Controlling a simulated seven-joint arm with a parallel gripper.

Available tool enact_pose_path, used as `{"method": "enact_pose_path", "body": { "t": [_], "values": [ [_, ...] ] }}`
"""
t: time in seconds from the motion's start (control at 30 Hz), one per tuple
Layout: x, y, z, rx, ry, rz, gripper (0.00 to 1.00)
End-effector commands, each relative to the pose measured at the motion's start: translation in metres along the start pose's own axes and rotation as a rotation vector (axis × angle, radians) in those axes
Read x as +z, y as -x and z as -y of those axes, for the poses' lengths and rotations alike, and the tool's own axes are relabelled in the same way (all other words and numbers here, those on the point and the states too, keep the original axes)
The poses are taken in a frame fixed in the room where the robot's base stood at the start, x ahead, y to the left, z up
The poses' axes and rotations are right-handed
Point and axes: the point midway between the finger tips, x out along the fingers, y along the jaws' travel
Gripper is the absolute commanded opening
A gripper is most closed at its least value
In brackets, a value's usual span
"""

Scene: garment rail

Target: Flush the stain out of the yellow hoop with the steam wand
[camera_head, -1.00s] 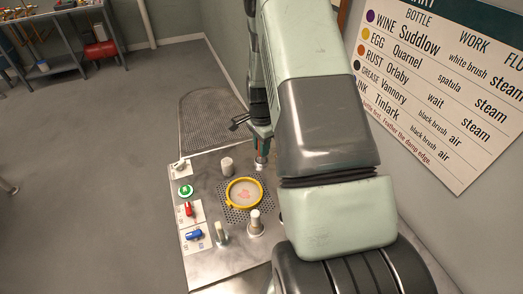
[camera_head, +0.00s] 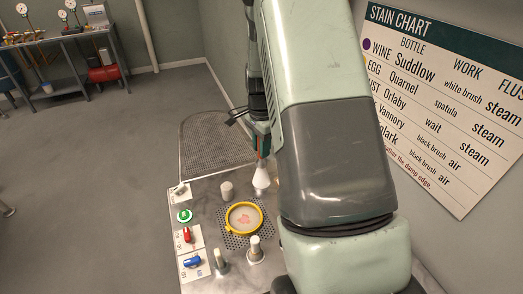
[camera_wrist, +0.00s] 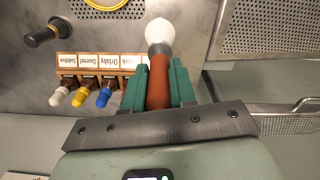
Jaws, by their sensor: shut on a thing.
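The yellow hoop (camera_head: 228,231) lies on the perforated part of the metal bench, around pale cloth with a pinkish-red stain (camera_head: 244,219). Its edge also shows in the wrist view (camera_wrist: 128,5). My gripper (camera_wrist: 158,80) is shut on a brown-handled tool (camera_wrist: 158,82) with a rounded white end, like a white brush. In the head view the white end (camera_head: 261,180) flares downward, above and right of the hoop, apart from it.
The wrist view shows a labelled bottle rack (camera_wrist: 95,65) and a dark knobbed item (camera_wrist: 45,33). A stain chart (camera_head: 450,110) hangs right.

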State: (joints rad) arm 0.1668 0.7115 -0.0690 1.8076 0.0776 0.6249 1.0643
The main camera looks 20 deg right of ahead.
Motion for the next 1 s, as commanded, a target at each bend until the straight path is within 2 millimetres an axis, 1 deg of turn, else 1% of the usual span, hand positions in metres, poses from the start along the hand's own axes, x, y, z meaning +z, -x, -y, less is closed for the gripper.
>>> {"method": "enact_pose_path", "body": {
  "t": [0.17, 0.27, 0.5, 0.63, 0.77, 1.0],
  "values": [
    [0.001, 0.000, 0.000, 0.000, 0.000, 0.001, 0.00],
    [0.010, 0.000, -0.008, 0.005, -0.002, 0.024, 0.00],
    [0.065, 0.005, -0.050, 0.041, -0.004, 0.144, 0.00],
    [0.084, 0.007, -0.065, 0.056, -0.002, 0.181, 0.00],
    [0.090, 0.003, -0.070, 0.061, 0.000, 0.193, 0.00],
    [0.090, -0.021, -0.070, 0.062, -0.001, 0.193, 0.00]
  ]
}}
